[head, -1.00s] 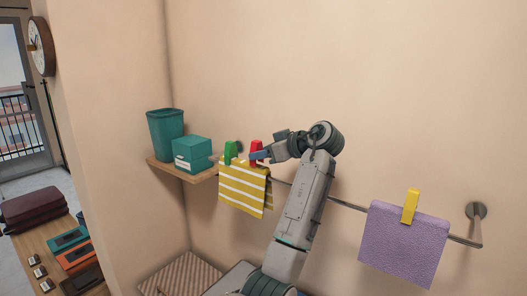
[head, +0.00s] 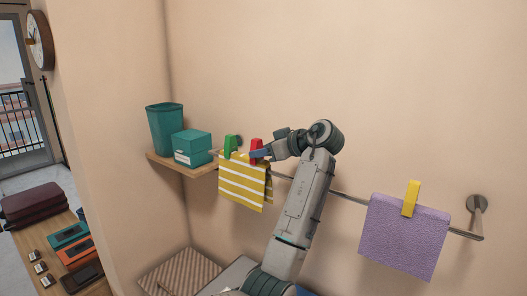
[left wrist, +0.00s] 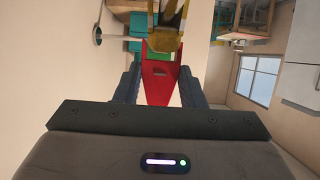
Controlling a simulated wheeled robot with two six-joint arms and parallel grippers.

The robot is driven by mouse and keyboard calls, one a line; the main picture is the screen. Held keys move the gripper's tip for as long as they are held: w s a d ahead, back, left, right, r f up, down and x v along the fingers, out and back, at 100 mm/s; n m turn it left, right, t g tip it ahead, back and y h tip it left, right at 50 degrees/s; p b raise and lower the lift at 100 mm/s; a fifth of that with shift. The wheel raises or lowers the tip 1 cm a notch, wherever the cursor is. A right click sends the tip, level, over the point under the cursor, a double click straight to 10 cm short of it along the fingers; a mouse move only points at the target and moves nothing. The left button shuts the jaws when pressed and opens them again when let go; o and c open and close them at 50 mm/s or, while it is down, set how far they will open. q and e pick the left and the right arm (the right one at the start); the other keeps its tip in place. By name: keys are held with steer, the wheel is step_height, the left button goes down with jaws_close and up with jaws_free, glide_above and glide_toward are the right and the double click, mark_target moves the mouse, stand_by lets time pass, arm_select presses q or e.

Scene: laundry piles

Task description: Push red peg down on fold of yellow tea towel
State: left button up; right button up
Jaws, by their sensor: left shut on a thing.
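The yellow and white striped tea towel (head: 243,186) hangs folded over the rail on the wall. A green peg (head: 230,146) stands on its top fold at the left. The red peg (head: 256,149) stands upright at the right part of the fold. My left gripper (head: 260,154) is shut on the red peg. In the left wrist view the red peg (left wrist: 160,82) lies between the two dark fingers, with its far end against the yellow towel (left wrist: 165,35). How deep the peg sits on the fold is hard to tell. My right gripper is not in view.
A purple towel (head: 402,238) with a yellow peg (head: 411,198) hangs at the right of the rail (head: 345,196). A wooden shelf (head: 190,173) with a teal bin (head: 165,128) and a teal box (head: 192,148) is close left of the striped towel.

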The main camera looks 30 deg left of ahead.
arm_select(q)
steer(key=shift+f, duration=0.25)
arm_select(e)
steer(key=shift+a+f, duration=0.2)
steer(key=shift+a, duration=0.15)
arm_select(q)
steer(key=o, duration=1)
steer(key=shift+o, duration=0.2)
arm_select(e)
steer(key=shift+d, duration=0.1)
arm_select(q)
steer(key=shift+d, duration=0.2)
steer(key=b+v, duration=0.4)
steer(key=v, duration=0.5)
steer(key=shift+d+r, duration=0.2)
steer(key=shift+d, duration=0.2)
steer(key=shift+s+d+r, duration=0.1)
steer(key=shift+d+r, duration=0.1)
steer(key=shift+d, duration=0.05)
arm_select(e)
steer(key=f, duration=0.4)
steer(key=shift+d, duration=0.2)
